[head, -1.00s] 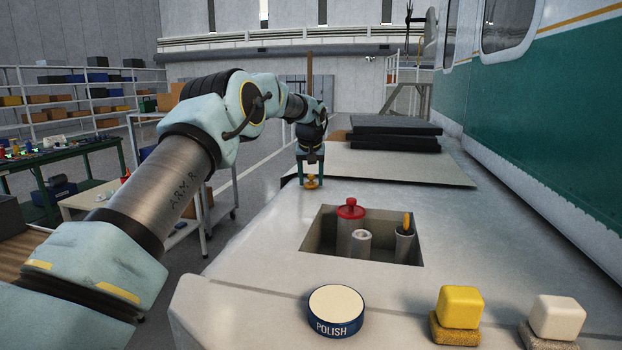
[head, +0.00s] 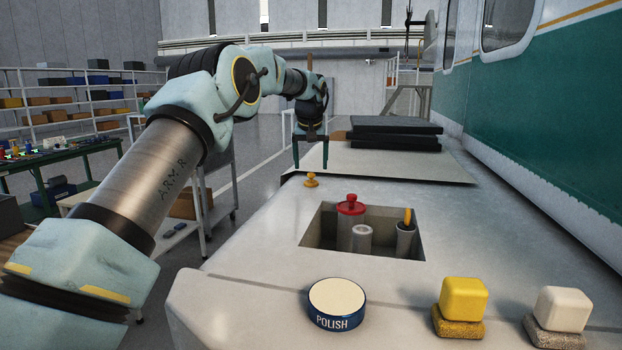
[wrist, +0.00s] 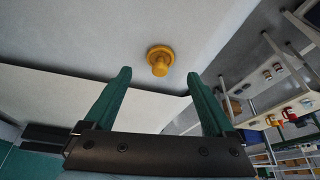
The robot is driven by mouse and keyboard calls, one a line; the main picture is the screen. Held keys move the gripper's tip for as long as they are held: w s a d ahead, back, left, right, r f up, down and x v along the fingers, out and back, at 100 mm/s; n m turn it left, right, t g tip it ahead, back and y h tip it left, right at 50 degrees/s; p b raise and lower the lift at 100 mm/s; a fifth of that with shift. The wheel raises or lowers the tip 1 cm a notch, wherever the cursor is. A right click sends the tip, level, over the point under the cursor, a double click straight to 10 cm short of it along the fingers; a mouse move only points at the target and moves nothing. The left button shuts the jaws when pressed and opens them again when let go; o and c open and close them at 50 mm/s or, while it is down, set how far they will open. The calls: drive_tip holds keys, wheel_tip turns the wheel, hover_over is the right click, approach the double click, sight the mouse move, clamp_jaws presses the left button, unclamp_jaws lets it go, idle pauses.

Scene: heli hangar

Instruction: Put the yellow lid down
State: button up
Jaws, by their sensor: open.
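The yellow lid (head: 311,180) is small and round with a knob on top. It rests upright on the pale grey surface (head: 255,215), left of and behind the square opening. My gripper (head: 311,168) is open and empty, above and a little behind the lid in the head view. In the wrist view the lid (wrist: 160,58) lies beyond the tips of the spread green fingers (wrist: 160,82), apart from them.
The recess (head: 320,225) holds a red-capped cylinder (head: 350,206), an open pale cylinder (head: 361,237) and a cup with an orange item (head: 406,232). A polish tin (head: 337,303), a yellow block (head: 463,298) and a white block (head: 562,308) stand in front. Dark slabs (head: 395,133) lie behind.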

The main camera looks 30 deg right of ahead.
drive_tip(key=b+v, duration=0.1)
drive_tip(key=v, duration=0.6)
drive_tip(key=s+a+f+n+y, duration=0.1)
drive_tip(key=a+f, duration=0.2)
drive_tip(key=a, duration=0.6)
drive_tip(key=a+f+g, duration=0.1)
drive_tip(key=a+f, duration=0.3)
drive_tip(key=a, duration=0.6)
drive_tip(key=s+a+f+n+y, duration=0.1)
drive_tip(key=a+f, duration=0.2)
drive_tip(key=a, duration=0.6)
drive_tip(key=s+a+f+n, duration=0.1)
drive_tip(key=s+a+f, duration=0.2)
drive_tip(key=s+a, duration=0.4)
drive_tip(key=s+a+f+n+g, duration=0.1)
drive_tip(key=s+a+f, duration=0.2)
drive_tip(key=s+a, duration=0.4)
drive_tip(key=s+a+f+n, duration=0.1)
drive_tip(key=s+a+f, duration=0.3)
drive_tip(key=s+a, duration=0.3)
drive_tip(key=shift+a, duration=0.4)
drive_tip(key=shift+f, duration=0.1)
drive_tip(key=shift+o, duration=0.6)
drive_tip(key=shift+f+b, duration=0.8)
drive_tip(key=shift+b, duration=0.15)
drive_tip(key=shift+o, duration=0.2)
drive_tip(key=shift+r, duration=0.2)
